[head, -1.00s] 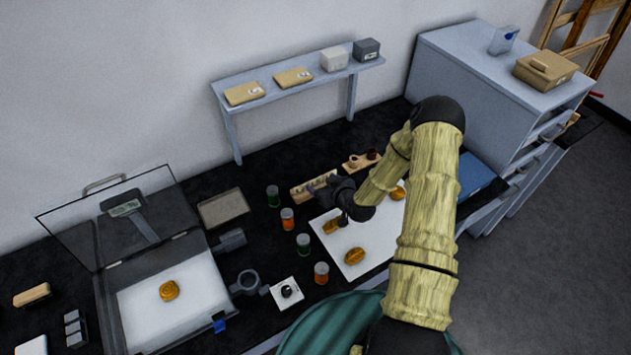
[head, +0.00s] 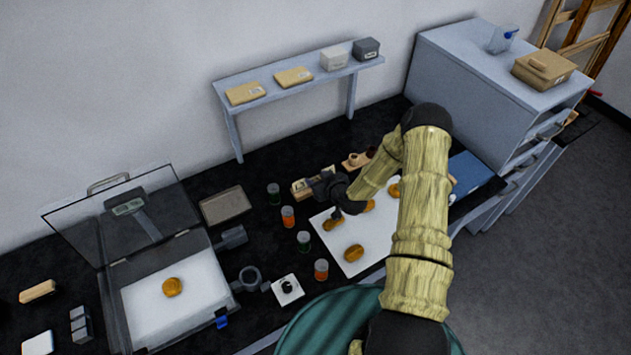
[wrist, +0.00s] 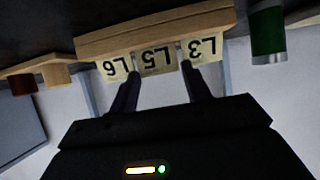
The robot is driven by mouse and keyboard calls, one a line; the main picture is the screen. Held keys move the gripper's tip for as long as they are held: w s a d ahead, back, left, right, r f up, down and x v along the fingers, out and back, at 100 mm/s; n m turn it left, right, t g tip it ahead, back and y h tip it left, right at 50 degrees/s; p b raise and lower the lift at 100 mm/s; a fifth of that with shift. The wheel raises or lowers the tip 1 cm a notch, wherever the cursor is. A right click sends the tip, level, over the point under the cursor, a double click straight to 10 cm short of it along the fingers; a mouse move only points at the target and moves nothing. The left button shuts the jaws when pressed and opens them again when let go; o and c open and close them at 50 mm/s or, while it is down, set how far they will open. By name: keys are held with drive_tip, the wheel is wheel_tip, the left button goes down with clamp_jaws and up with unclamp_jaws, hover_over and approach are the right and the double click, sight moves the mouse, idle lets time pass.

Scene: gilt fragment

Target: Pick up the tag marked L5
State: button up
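The L5 tag (wrist: 157,62) is a pale tag with black characters, upside down in the wrist view, at the front of a wooden rack (wrist: 150,37).
A white sheet (head: 370,245) with several gold pieces lies in front of the rack. Green-filled (head: 273,194) and orange-filled (head: 288,217) jars stand to the left. A smaller wooden holder (head: 354,161) is behind. A wall shelf (head: 300,84) stands above the back of the bench.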

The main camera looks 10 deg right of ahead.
drive_tip(key=c, duration=0.4)
drive_tip(key=shift+c, duration=0.2)
wheel_tip(320, 180, up, 10)
drive_tip(key=b, duration=0.3)
idle(0.6)
